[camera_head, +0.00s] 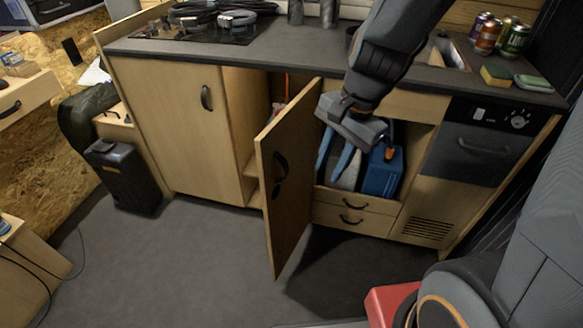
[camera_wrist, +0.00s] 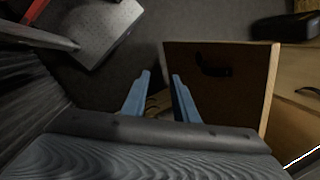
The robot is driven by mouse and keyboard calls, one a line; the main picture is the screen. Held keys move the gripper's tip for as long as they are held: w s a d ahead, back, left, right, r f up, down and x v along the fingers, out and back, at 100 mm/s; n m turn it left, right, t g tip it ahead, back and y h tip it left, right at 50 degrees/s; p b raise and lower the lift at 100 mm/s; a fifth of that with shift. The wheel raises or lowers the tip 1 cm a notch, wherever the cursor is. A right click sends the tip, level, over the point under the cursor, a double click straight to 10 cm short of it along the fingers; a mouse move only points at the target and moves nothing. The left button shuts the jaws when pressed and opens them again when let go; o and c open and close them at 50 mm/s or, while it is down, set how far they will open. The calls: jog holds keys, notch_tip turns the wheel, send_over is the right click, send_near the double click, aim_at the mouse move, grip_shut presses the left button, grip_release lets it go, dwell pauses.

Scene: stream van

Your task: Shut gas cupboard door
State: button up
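The gas cupboard door (camera_head: 294,190) is a light wooden panel with a dark handle (camera_head: 280,167). It stands open, jutting out from the counter front into the floor space. The cupboard interior (camera_head: 257,120) shows partly behind it, with something orange inside. My gripper (camera_head: 335,160) is just right of the door in the head view, its two blue fingers apart and empty. In the wrist view, the door (camera_wrist: 235,100) and its handle lie beyond and right of the fingers (camera_wrist: 158,88). The right fingertip overlaps the door's edge in the picture; I cannot tell whether it touches.
A closed cupboard (camera_head: 180,130) is left of the opening. A black box (camera_head: 125,175) stands on the floor. The grey floor (camera_head: 190,260) before the door is clear.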

aim_at(286, 165)
jog(key=w+a+f+m+t+y+b, duration=0.1)
jog(key=w+a+f+m+y, duration=0.1)
jog(key=w+a+m, duration=0.7)
notch_tip(286, 165, down, 8)
jog(key=m+b, duration=0.2)
jog(key=shift+w+a+r+m, duration=0.1)
jog(key=shift+w+r+m, duration=0.1)
jog(key=shift+m, duration=0.2)
grip_shut()
dwell(0.8)
